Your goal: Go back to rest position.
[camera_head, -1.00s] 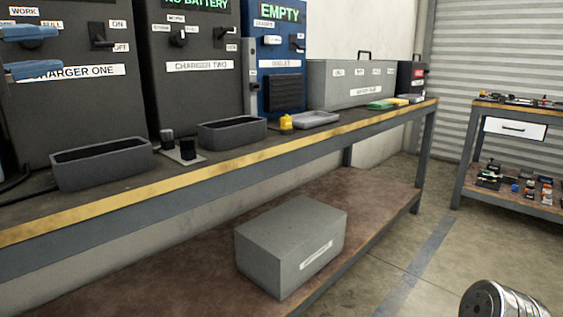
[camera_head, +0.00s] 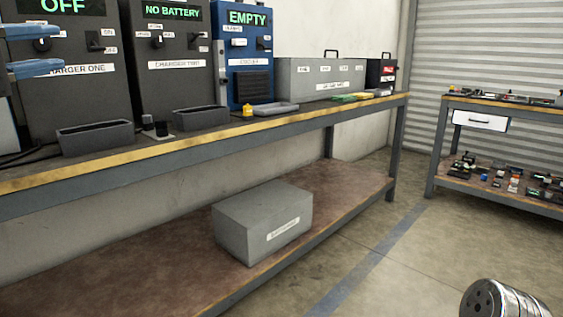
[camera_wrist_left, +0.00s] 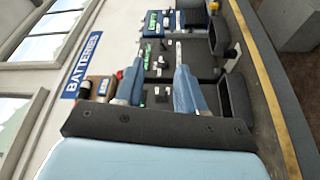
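My left gripper (camera_head: 70,36) shows at the left edge of the head view as two blue fingers in front of the dark charger one cabinet (camera_head: 82,110). In the left wrist view my left gripper (camera_wrist_left: 159,70) has its blue fingers spread apart with nothing between them. The fingers point toward the chargers and are clear of the bench top. My right gripper is out of view. A metal cylindrical part of my own body (camera_head: 508,300) shows at the lower right.
Charger two (camera_head: 176,85) and the blue station (camera_head: 252,85) stand on the long bench (camera_head: 160,149). Grey trays (camera_head: 95,138) line its front. A grey box (camera_head: 240,225) lies on the lower shelf. A second bench (camera_head: 500,103) stands right. Floor between is clear.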

